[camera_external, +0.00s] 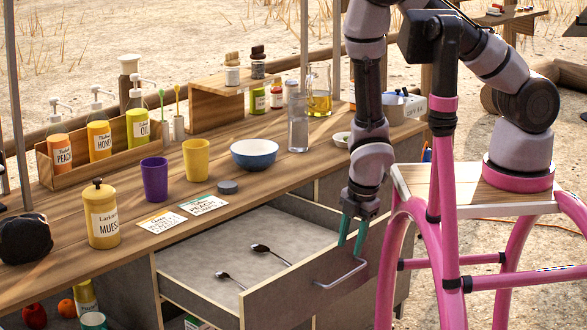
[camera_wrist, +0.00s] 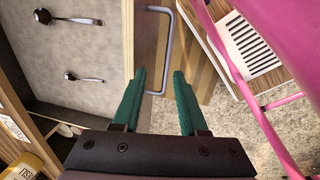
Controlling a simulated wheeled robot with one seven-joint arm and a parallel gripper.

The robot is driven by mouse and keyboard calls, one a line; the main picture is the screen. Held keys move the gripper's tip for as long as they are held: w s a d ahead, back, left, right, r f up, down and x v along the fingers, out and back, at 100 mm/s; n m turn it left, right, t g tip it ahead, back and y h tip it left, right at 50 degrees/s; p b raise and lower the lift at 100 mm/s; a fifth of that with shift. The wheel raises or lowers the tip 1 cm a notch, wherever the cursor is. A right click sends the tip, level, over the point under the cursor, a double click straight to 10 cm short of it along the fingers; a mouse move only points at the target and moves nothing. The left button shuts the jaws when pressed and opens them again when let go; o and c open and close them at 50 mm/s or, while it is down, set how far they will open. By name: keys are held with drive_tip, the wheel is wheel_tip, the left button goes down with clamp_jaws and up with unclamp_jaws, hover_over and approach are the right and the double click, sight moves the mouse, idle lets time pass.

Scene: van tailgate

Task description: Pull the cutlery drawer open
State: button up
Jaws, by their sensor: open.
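The cutlery drawer (camera_external: 285,297) stands well out of the counter, its inside open to view. A grey bar handle (camera_external: 343,276) is on the drawer's front panel. My gripper (camera_external: 351,246) points down at the right part of the drawer front, with its green fingers just above the handle in this view. In the wrist view the fingers (camera_wrist: 159,76) are apart, and the handle (camera_wrist: 169,45) shows partly between them. I cannot tell whether they touch it.
The counter above holds a mustard canister (camera_external: 103,220), a purple cup (camera_external: 155,180), a yellow cup (camera_external: 196,161), a blue bowl (camera_external: 254,154) and two cards. A glass shaker (camera_external: 298,130) stands near my arm. A pink-legged stand is at the right.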

wheel_tip(320, 180, up, 4)
drive_tip(key=shift+f, duration=0.25)
idle(0.5)
